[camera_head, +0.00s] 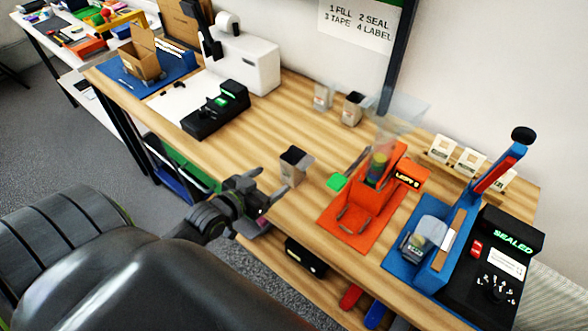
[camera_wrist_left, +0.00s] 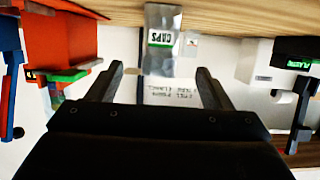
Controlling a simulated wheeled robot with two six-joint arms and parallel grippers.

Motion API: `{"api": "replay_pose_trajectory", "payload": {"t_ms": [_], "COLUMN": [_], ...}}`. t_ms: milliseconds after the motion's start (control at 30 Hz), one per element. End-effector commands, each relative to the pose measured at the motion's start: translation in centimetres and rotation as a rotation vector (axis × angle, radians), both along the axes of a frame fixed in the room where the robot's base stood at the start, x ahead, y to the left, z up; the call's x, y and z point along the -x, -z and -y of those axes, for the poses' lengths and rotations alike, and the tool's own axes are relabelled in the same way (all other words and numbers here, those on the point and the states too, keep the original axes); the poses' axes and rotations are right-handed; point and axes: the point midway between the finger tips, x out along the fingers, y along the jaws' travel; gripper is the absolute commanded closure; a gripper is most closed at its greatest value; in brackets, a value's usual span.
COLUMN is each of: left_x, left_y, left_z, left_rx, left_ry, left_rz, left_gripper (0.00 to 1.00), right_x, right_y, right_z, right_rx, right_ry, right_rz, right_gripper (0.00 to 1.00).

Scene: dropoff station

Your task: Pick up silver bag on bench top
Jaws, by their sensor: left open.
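A small silver bag (camera_head: 293,168) with a dark top stands upright near the front edge of the wooden bench top (camera_head: 290,110). My left gripper (camera_head: 268,188) is open and empty, just left of this bag at the bench edge. In the left wrist view, which looks upside down, the silver bag (camera_wrist_left: 162,40) has a green and black label reading CAPS. It lies ahead of and between the spread fingertips (camera_wrist_left: 160,68); I cannot tell whether either finger touches it. My right gripper does not show.
Two similar small bags stand at the back, one paler (camera_head: 322,96) and one dark-topped (camera_head: 352,108). An orange filling stand (camera_head: 370,200) with a green paddle (camera_head: 336,182) is to the right, then a blue sealer (camera_head: 440,240). A black scale (camera_head: 215,110) is left. Bench between is clear.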

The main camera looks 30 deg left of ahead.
Motion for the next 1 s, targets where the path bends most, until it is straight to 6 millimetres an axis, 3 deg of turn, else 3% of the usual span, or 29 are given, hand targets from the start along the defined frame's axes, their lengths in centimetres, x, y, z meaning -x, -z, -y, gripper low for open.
{"api": "replay_pose_trajectory", "payload": {"t_ms": [233,500,800,1000], "left_x": [-4.2,-5.8,-9.5,-10.3], "left_y": [1.1,1.6,2.3,2.7], "left_z": [0.4,0.5,0.8,0.8], "left_rx": [0.003,0.002,0.002,0.001], "left_ry": [-0.001,-0.001,-0.001,0.0], "left_rz": [0.001,0.0,0.001,-0.001], "left_gripper": [0.27,0.27,0.27,0.27], "right_x": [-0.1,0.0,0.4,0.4], "right_y": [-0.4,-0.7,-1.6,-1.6], "right_z": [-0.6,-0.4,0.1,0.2], "right_rx": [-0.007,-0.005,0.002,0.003], "right_ry": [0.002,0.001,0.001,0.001], "right_rz": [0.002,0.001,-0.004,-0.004], "right_gripper": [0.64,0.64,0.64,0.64]}}
